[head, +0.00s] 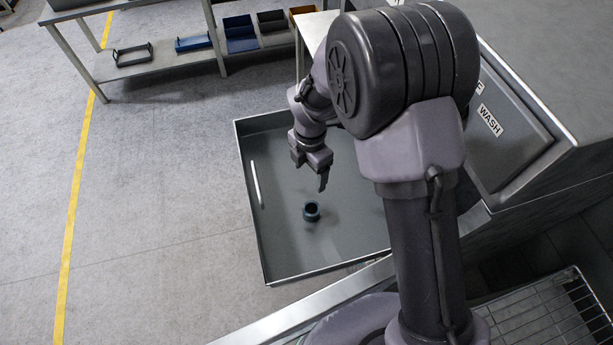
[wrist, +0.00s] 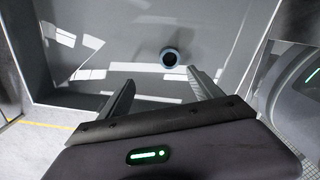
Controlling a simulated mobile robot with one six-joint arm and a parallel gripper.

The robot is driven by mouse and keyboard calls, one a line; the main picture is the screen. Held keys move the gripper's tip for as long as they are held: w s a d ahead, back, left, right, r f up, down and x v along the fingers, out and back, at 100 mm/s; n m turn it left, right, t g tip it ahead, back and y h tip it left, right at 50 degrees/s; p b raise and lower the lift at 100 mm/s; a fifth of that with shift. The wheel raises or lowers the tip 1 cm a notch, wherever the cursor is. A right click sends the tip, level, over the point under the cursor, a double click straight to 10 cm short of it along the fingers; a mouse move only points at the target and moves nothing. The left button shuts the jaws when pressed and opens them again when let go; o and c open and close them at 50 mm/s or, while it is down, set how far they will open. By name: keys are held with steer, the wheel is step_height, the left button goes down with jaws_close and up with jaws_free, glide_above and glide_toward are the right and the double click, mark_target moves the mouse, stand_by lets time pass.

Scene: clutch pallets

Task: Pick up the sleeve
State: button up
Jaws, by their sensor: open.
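The sleeve (head: 311,211) is a small dark blue ring-shaped part standing on the floor of a grey open drawer or tray (head: 247,240). In the wrist view the sleeve (wrist: 169,57) shows its round opening, beyond the fingertips and between their lines, nearer the right finger. My gripper (head: 311,180) is open and empty above the tray, up and a little apart from the sleeve. In the wrist view my gripper (wrist: 160,78) shows both fingers spread with nothing between them.
The tray has low walls and a pale handle (head: 256,184) at its left. A grey cabinet marked WASH (head: 490,120) stands at the right. A bench (head: 150,66) with several bins is at the back. The tray floor around the sleeve is clear.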

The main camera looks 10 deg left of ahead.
mark_target(311, 208)
steer(key=f, duration=0.5)
steer(key=s+f, duration=0.1)
steer(key=f, duration=0.5)
steer(key=s+d+f, duration=0.1)
steer(key=f, duration=0.4)
steer(key=shift+s+f, duration=0.2)
steer(key=shift+s, duration=0.05)
steer(key=shift+s+d+r, duration=0.1)
steer(key=shift+s, duration=0.05)
steer(key=shift+c, duration=0.2)
jaws_close()
